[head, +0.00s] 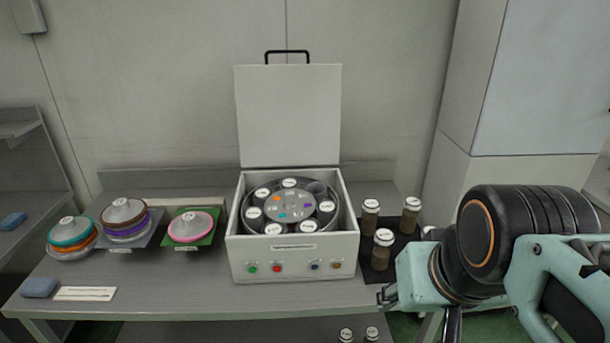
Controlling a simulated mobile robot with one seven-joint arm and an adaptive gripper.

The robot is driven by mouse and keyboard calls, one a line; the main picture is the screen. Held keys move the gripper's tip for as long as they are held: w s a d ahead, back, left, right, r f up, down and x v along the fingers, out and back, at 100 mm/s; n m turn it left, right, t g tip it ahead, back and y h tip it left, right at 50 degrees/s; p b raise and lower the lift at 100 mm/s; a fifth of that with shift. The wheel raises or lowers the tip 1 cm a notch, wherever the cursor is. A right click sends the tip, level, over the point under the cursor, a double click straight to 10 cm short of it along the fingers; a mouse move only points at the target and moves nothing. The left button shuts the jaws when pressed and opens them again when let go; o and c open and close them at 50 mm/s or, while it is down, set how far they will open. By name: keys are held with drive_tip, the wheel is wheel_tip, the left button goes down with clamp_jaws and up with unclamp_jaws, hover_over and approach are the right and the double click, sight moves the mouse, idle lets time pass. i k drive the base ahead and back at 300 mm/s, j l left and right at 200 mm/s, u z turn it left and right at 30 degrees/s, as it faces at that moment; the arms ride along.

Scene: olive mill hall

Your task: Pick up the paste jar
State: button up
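Jars with white lids and dark brown contents stand on a dark mat (377,273) at the table's right end: a back left jar (370,218), a back right jar (410,218) and a front jar (382,252). Another white lid shows at the edge of my arm, mostly hidden. The lid labels are too small to read, so I cannot tell which is the paste jar. My gripper (388,296) is at the lower right, in front of the mat and below the front jar in the picture. My arm hides most of it, and its opening cannot be seen.
An open white box (293,259) with a raised lid holds a ring of white-lidded jars and front buttons. Stacked coloured discs (124,219) stand on the left, near a blue sponge (39,288). Two more jars (346,335) are below the table.

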sight(412, 205)
drive_tip(key=j+z, duration=0.2)
drive_tip(key=j, duration=0.6)
drive_tip(key=k+j+z, duration=0.15)
drive_tip(key=j, duration=0.65)
drive_tip(key=z, duration=0.7)
drive_tip(key=i+l+u, duration=0.4)
drive_tip(key=i+l, duration=0.25)
drive_tip(key=i+l+u, duration=0.2)
drive_tip(key=l, duration=0.25)
drive_tip(key=i+l+u, duration=0.2)
drive_tip(key=i+l, duration=0.15)
drive_tip(key=l+u, duration=0.2)
drive_tip(key=l, duration=0.2)
drive_tip(key=k+l+u, duration=0.2)
drive_tip(key=l, duration=0.15)
